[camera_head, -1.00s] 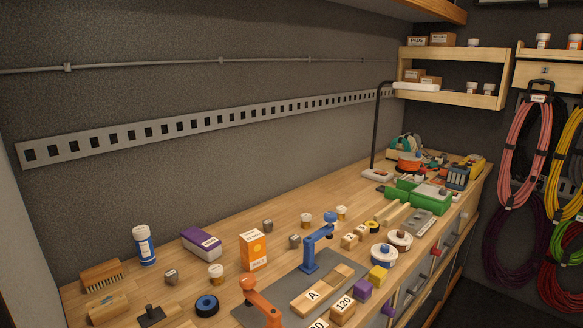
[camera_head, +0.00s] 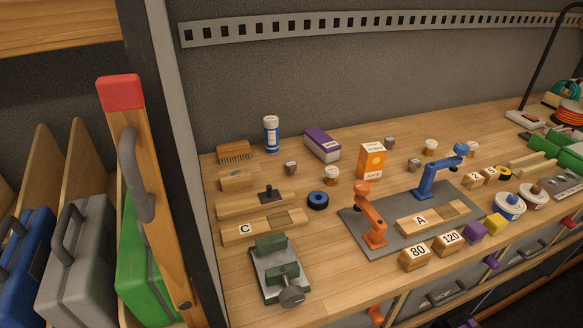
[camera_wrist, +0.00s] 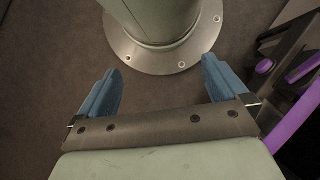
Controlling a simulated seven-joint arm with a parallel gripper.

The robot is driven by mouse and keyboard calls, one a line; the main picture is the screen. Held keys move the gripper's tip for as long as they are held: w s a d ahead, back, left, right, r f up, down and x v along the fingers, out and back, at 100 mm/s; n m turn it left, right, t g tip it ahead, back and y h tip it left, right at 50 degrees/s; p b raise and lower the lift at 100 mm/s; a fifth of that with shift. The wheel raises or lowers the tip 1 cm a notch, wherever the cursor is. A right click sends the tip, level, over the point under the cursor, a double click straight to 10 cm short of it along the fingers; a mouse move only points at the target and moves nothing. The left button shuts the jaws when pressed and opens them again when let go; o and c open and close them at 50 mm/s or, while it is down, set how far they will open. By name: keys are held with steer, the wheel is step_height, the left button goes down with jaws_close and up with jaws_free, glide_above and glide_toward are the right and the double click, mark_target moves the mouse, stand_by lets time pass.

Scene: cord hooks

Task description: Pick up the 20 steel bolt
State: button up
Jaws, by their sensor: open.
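I cannot make out a bolt marked 20 in either view. Several small grey metal pieces stand on the bench in the head view: one (camera_head: 291,168) left of a white-lidded jar, one (camera_head: 389,142) behind the orange juice box, and one (camera_head: 386,165) just right of that box. Their labels are too small to read. My gripper (camera_wrist: 161,64) shows only in the wrist view. Its two blue fingers are wide apart with nothing between them. It is over the dark floor, away from the bench, facing the round foot of my base.
The wooden bench (camera_head: 240,270) carries a grey mat (camera_head: 350,222) with orange (camera_head: 371,215) and blue (camera_head: 438,175) model arms. A vise (camera_head: 277,270) stands at the front left. Numbered blocks (camera_head: 415,257) line the front. Upright cases (camera_head: 75,260) stand left of a post.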

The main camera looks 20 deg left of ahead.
steer(key=shift+c, duration=0.4)
steer(key=c, duration=0.5)
